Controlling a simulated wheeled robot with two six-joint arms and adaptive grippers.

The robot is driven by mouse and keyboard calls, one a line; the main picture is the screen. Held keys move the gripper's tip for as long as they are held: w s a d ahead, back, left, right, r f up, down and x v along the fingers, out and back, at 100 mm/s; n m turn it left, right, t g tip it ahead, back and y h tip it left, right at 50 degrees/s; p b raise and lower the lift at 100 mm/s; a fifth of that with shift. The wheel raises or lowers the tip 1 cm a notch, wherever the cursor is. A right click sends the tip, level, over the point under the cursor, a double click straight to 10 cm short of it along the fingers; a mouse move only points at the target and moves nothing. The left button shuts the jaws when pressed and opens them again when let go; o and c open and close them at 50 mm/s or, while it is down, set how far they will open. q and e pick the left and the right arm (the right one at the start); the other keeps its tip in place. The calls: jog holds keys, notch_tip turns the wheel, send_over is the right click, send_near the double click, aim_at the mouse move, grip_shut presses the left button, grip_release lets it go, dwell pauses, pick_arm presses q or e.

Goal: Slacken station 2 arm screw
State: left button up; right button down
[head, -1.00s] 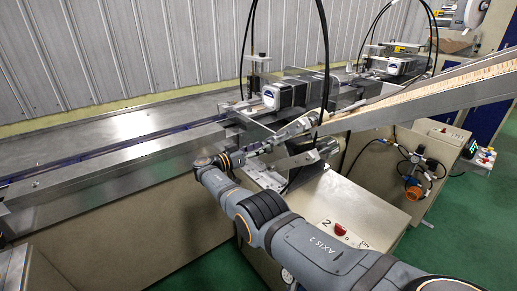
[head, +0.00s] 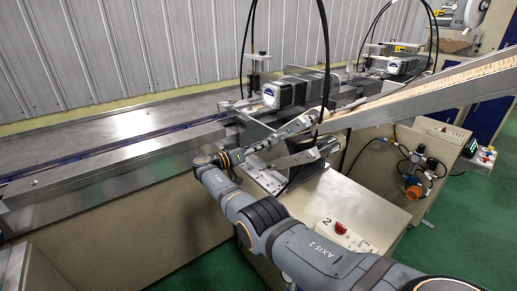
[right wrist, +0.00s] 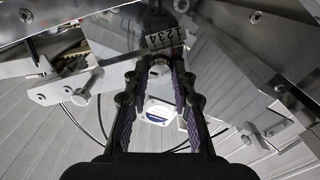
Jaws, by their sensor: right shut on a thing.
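My right gripper (right wrist: 160,68) is shut on a small round screw head, the arm screw (right wrist: 160,70), in the right wrist view. The screw sits just below a dark block with a scale marked 1 2 3 4 (right wrist: 165,40). The fingers hide the screw's sides. In the head view my right gripper (head: 308,121) reaches in beside the station 2 machine, near the lower end of the sloping feed chute (head: 410,98), and its fingertips are hard to make out. My left gripper is out of view.
A white and black motor (head: 285,95) stands just behind the gripper, with black cables looping above. Metal guide bars crowd the area. The station 2 panel with a red button (head: 340,228) is on the cabinet in front. The long conveyor bed (head: 110,165) runs to the left.

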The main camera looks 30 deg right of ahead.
jog(key=shift+n, duration=13.2)
jog(key=c, duration=1.1)
grip_release()
